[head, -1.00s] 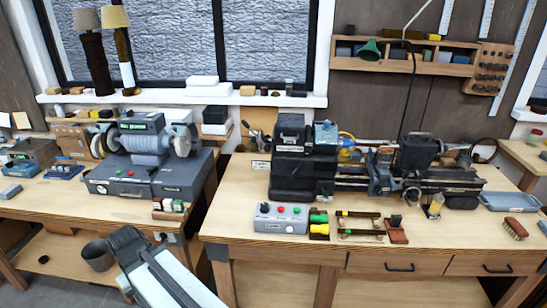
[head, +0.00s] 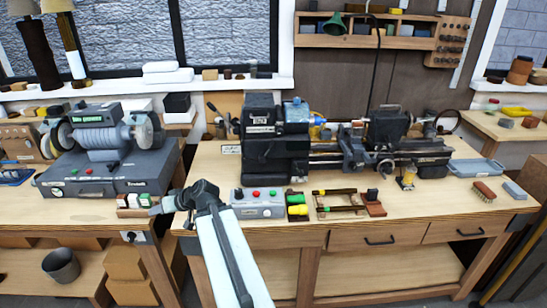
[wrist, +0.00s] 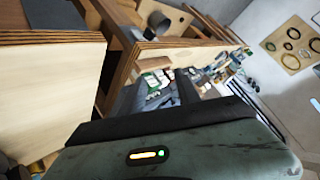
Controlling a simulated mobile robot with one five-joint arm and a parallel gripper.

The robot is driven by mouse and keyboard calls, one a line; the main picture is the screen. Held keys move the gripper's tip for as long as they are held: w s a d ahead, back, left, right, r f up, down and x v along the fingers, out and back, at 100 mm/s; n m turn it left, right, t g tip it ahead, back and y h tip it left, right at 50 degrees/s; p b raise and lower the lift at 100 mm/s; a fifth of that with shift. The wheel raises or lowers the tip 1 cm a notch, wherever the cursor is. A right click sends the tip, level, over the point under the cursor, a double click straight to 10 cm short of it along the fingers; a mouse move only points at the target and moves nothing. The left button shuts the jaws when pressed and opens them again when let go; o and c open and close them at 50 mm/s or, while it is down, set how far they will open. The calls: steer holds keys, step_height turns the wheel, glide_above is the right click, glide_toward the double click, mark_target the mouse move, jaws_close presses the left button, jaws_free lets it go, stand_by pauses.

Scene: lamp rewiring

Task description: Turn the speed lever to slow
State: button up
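The lathe (head: 275,138) stands on the middle workbench in the head view, with a dark headstock at its left end. A grey control box (head: 258,204) with red and green buttons sits in front of the headstock. I cannot make out which part is the speed lever, nor its setting. My gripper (head: 160,208) is at the end of my pale arm, left of the control box and apart from it, near the bench's left front corner.
A grinder (head: 105,150) stands on the left bench, with a small block rack (head: 135,200) near my gripper. Yellow and green pieces (head: 297,205), a wooden frame (head: 340,201) and a brush (head: 484,191) lie along the middle bench.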

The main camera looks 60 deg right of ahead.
steer(key=s+d+r+m+t+h+b, duration=0.1)
steer(key=s+d+r+m+t+h, duration=0.15)
steer(key=d, duration=1.05)
steer(key=m+h+b, duration=0.3)
steer(key=m+h, duration=0.5)
steer(key=h, duration=0.4)
glide_toward(273, 146)
steer(key=x, duration=0.8)
steer(key=shift+w+d+f, duration=0.1)
steer(key=shift+w+d, duration=0.15)
steer(key=shift+w, duration=0.05)
jaws_close()
